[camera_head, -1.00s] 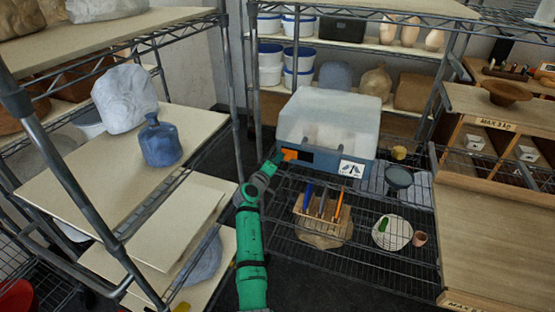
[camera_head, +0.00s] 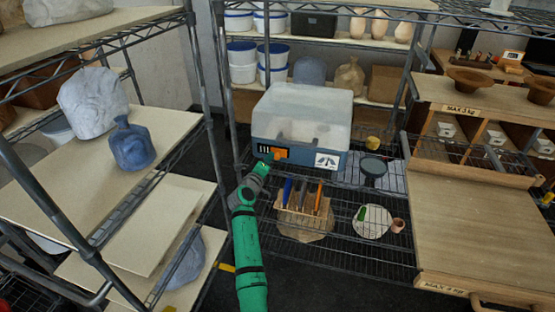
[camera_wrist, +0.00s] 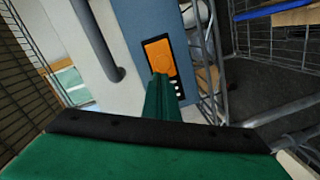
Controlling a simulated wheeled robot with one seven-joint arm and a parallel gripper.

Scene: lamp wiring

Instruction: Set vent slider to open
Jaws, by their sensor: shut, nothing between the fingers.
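The blue box (camera_head: 330,160) with a frosted lid (camera_head: 305,112) stands on the wire shelf. Its front has an orange vent slider (camera_head: 280,153), with dark slots and pale bars (camera_head: 264,149) uncovered to its left. In the wrist view, the orange slider (camera_wrist: 158,56) lies on the blue panel, with small pale slots (camera_wrist: 178,88) beyond one end. My gripper (camera_head: 264,165) is shut and empty, just in front of the slotted end of the slider. In the wrist view, my gripper's tip (camera_wrist: 159,78) overlaps the slider's edge; I cannot tell whether they touch.
A metal shelf post (camera_head: 228,85) stands left of the box. A blue bottle (camera_head: 131,147) stands on the left shelf.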

